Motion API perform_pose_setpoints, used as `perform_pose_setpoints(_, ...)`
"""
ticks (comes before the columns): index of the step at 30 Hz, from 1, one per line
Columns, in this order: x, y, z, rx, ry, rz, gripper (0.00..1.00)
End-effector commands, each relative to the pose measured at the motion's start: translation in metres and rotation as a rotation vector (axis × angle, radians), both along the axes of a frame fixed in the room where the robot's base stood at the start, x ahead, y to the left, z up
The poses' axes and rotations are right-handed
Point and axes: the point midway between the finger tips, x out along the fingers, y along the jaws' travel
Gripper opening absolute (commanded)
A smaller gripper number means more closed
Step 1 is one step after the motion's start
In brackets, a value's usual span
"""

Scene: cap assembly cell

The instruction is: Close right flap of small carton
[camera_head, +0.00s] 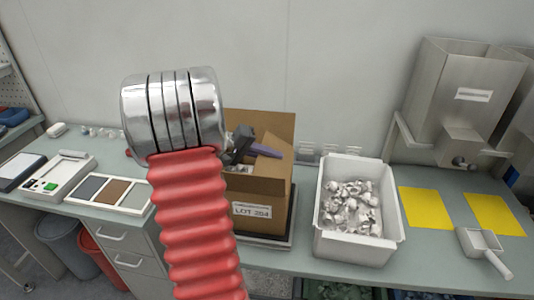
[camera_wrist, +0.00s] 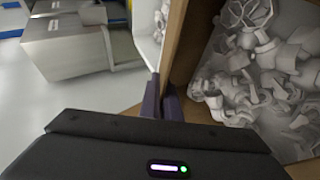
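The small carton (camera_head: 272,186), a brown cardboard box labelled LOT 254, stands on the bench at the centre. Its back flap (camera_head: 262,123) stands up. A tan flap piece (camera_head: 272,152) shows at its top right, partly behind my gripper. My gripper (camera_head: 270,150), with dark purple fingers, is over the carton's top. In the wrist view the fingers (camera_wrist: 161,101) are together and look shut, right beside a cardboard panel (camera_wrist: 187,45) that seems to be the right flap or side. Grey-white parts (camera_wrist: 265,70) lie inside the carton. My arm hides the carton's left side.
A white bin (camera_head: 331,235) of metallic parts stands just right of the carton. Yellow mats (camera_head: 427,208), a scoop (camera_head: 484,245) and a steel hopper (camera_head: 462,90) are farther right. Trays (camera_head: 110,192) lie to the left. A wall is behind.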

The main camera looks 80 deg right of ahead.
Motion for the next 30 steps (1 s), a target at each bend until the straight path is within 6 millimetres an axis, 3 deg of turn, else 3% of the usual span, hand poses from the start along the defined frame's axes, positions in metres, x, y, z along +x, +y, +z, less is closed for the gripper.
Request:
perform_pose_setpoints(16, -0.0089, 0.0000, -0.0015, 0.001, 0.015, -0.016, 0.00)
perform_pose_setpoints(24, -0.0096, 0.0001, -0.0015, 0.000, 0.015, -0.017, 0.22)
perform_pose_setpoints(30, -0.0098, 0.0000, -0.0014, 0.001, 0.016, -0.018, 0.22)
